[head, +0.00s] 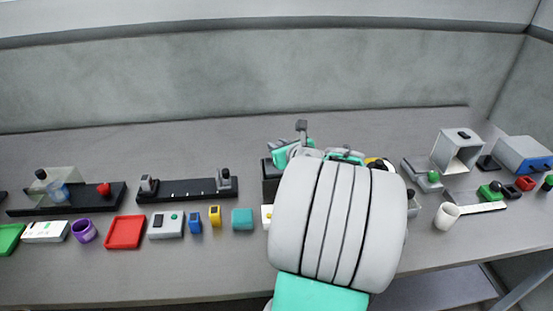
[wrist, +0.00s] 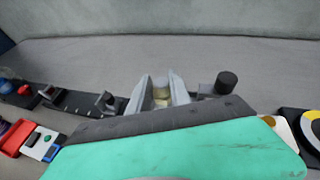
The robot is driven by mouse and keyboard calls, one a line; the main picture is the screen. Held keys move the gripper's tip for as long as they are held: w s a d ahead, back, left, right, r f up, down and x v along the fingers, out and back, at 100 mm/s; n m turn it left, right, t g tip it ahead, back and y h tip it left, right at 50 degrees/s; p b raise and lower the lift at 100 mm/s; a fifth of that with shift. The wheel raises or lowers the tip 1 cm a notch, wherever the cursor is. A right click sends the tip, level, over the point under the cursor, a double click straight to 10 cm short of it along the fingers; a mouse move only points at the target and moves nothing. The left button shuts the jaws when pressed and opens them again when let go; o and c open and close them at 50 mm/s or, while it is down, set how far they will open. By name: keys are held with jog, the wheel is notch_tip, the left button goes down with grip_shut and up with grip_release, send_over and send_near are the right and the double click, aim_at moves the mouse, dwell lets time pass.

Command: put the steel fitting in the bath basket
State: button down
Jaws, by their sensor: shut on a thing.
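My gripper (wrist: 161,90) shows in the wrist view as two grey fingers beyond a dark edge and a teal body. In the head view my arm covers the middle of the bench and hides the held piece. I cannot make out the bath basket for sure in either view. A dark upright knob (wrist: 227,82) stands just right of the fingers in the wrist view, on a partly hidden grey base.
At left in the head view are a red tray (head: 125,232), a purple cup (head: 84,231) and a black rail fixture (head: 187,189). The back bench strip is clear.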

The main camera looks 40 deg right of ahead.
jog(key=w+f, duration=0.1)
jog(key=w+d+f, duration=0.1)
jog(key=f, duration=0.1)
jog(key=w+d+f, duration=0.1)
jog(key=f, duration=0.1)
jog(key=shift+d, duration=0.1)
notch_tip(320, 180, down, 3)
jog(key=shift+r, duration=0.15)
jog(key=c, duration=1.5)
grip_release()
